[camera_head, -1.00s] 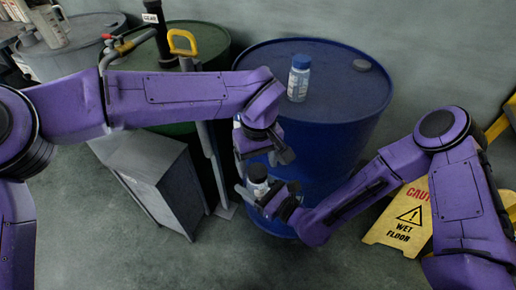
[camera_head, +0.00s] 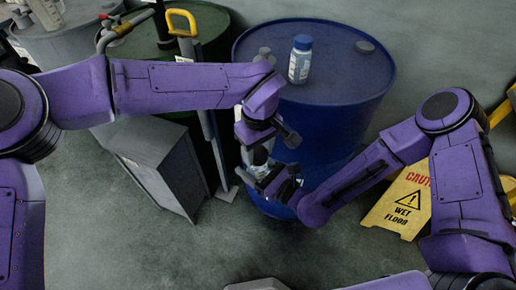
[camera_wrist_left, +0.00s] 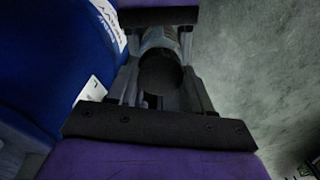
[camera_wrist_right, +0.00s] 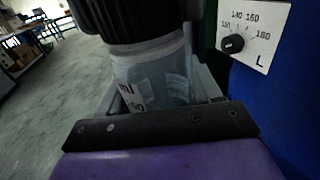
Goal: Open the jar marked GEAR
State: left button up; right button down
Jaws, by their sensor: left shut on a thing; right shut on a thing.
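A clear jar (camera_head: 259,156) with a black lid is held upright in the air in front of the blue drum. My right gripper (camera_head: 270,180) is shut on its body. The right wrist view shows the clear body (camera_wrist_right: 150,75) with a partly readable label, below the ribbed black lid (camera_wrist_right: 135,18). My left gripper (camera_head: 265,132) is above the right one, shut on the lid. In the left wrist view the dark round lid (camera_wrist_left: 160,73) sits between the fingers. I cannot read GEAR on the held jar.
The blue drum (camera_head: 335,125) carries another clear jar with a blue cap (camera_head: 300,60). A green drum (camera_head: 215,35) and a grey cabinet (camera_head: 165,165) stand left. A yellow wet floor sign (camera_head: 403,204) stands right. The floor in front is clear.

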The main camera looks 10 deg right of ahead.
pick_arm(q)
jog(key=n, duration=1.8)
jog(key=shift+n, duration=0.4)
jog(key=n, duration=0.5)
jog(key=shift+n, duration=0.4)
jog(key=n, duration=0.9)
jog(key=shift+r, duration=0.1)
jog(key=shift+n, duration=0.3)
jog(key=shift+r, duration=0.15)
